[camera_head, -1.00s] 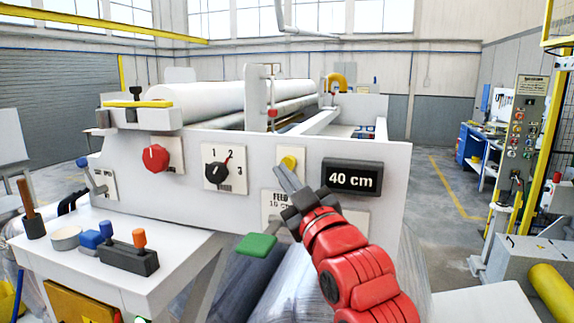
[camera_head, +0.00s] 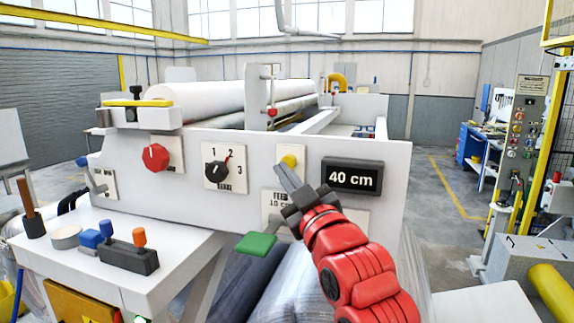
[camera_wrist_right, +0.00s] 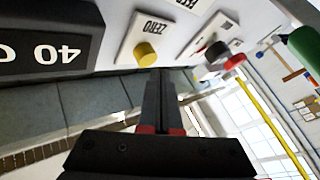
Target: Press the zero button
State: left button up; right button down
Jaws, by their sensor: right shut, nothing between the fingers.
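The zero button (camera_head: 289,161) is a round yellow knob on a pale plate on the machine's white front panel. In the right wrist view, the yellow button (camera_wrist_right: 146,54) sits on a plate marked ZERO (camera_wrist_right: 145,31). My right gripper (camera_head: 281,167) is shut and empty, its fingers pointing up at the panel just below the button. In the wrist view, its fingertips (camera_wrist_right: 161,71) are just beside the button's lower right; I cannot tell whether they touch it. The dark display (camera_head: 352,177) to the right of the button reads 40 cm. My left gripper is not in view.
A black selector dial (camera_head: 216,168) and a red knob (camera_head: 155,157) are left of the button. A green-padded lever (camera_head: 257,244) sticks out below my right gripper. A white side table (camera_head: 112,262) with small controls stands at the lower left.

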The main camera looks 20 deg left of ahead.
jog(key=shift+w+b, duration=0.35)
jog(key=shift+w+b, duration=0.4)
jog(key=shift+w, duration=0.2)
dwell(0.8)
jog(key=shift+s, duration=0.1)
jog(key=shift+s+b, duration=0.5)
jog(key=shift+s, duration=0.4)
jog(key=shift+s+f, duration=0.1)
jog(key=s+b, duration=0.2)
jog(key=s, duration=0.2)
jog(key=shift+s+a, duration=0.1)
jog(key=shift+s, duration=0.3)
